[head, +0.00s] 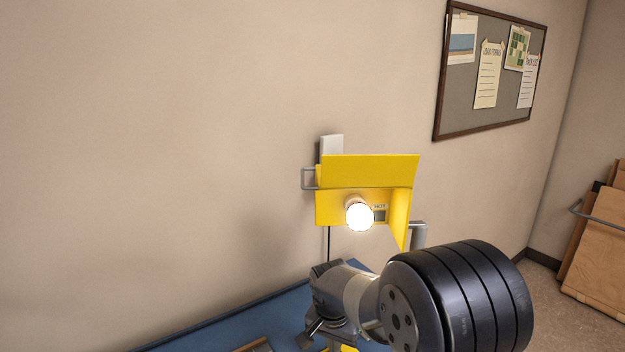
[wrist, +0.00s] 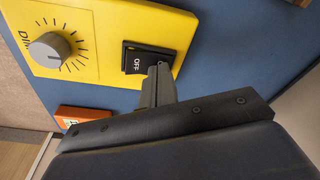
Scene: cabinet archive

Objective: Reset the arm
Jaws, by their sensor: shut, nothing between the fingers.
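My gripper (wrist: 160,72) is shut and empty in the wrist view. Its fingertips are over the lower right part of a black rocker switch (wrist: 150,58) marked OFF. I cannot tell whether they touch it. The switch sits on a yellow panel (wrist: 110,30), beside a grey dial knob (wrist: 48,50) with tick marks. In the head view my arm reaches down over the blue surface, and the gripper end (head: 310,336) is small and partly hidden.
A yellow lamp housing (head: 368,170) with a glowing bulb (head: 360,216) stands by the wall, above the blue surface (head: 220,328). An orange block (wrist: 78,117) lies beside the panel. A framed notice board (head: 480,100) hangs at right, above cardboard-like boards (head: 600,250).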

